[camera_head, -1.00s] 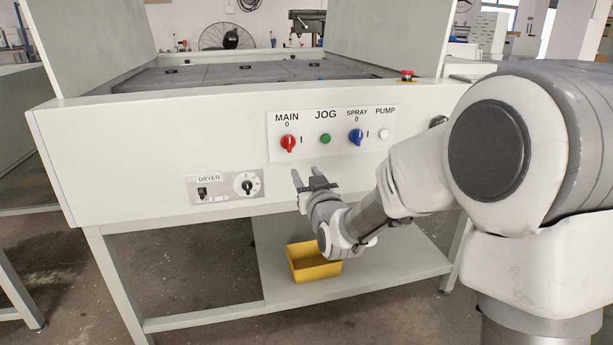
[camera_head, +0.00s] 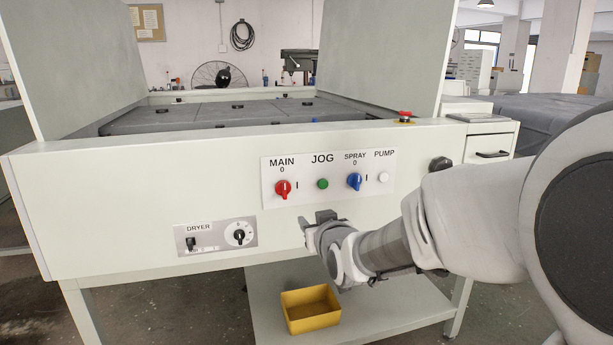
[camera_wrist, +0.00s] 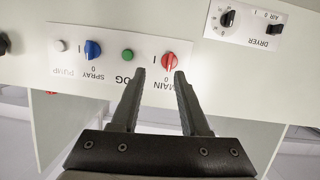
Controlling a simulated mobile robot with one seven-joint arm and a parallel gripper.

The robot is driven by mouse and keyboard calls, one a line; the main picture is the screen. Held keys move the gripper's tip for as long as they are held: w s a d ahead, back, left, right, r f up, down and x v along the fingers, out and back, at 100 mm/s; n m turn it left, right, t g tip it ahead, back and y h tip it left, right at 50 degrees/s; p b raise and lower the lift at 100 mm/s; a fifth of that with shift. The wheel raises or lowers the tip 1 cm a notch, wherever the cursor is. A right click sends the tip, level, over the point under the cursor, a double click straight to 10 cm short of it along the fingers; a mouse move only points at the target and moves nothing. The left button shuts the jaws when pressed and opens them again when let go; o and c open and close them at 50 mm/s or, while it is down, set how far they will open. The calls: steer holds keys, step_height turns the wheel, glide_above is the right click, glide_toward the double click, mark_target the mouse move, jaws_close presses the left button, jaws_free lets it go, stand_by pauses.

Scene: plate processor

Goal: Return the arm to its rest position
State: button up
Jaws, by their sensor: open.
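My gripper (camera_head: 316,216) is in front of the plate processor's front panel, just below the main control plate. In the wrist view my gripper (camera_wrist: 158,75) has its two dark fingers apart with nothing between them. The control plate (camera_head: 330,165) carries a red MAIN knob (camera_head: 283,189), a green JOG button (camera_head: 323,184), a blue SPRAY knob (camera_head: 354,181) and a white PUMP button (camera_head: 384,177). The red knob (camera_wrist: 169,60) and green button (camera_wrist: 128,54) lie beyond the fingertips in the wrist view. Whether the fingers touch the panel cannot be told.
The DRYER plate (camera_head: 216,237) with a switch and dial is left of my gripper. A yellow bin (camera_head: 310,309) stands on the lower shelf (camera_head: 385,312). A red emergency button (camera_head: 404,116) sits on the top right edge. A black knob (camera_head: 440,164) is on the panel's right.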

steer(key=s+d+f+m+g+h, duration=0.1)
steer(key=s+d+g, duration=0.25)
steer(key=s, duration=0.65)
steer(key=s+d+f+m+g+h, duration=0.1)
steer(key=s+d+g, duration=0.3)
steer(key=s, duration=0.7)
steer(key=s+d+f+m+g+h, duration=0.15)
steer(key=s+d, duration=0.35)
steer(key=s, duration=0.5)
step_height(320, 180, up, 29)
steer(key=p, duration=2.8)
steer(key=shift+s+p, duration=0.3)
steer(key=shift+s, duration=0.15)
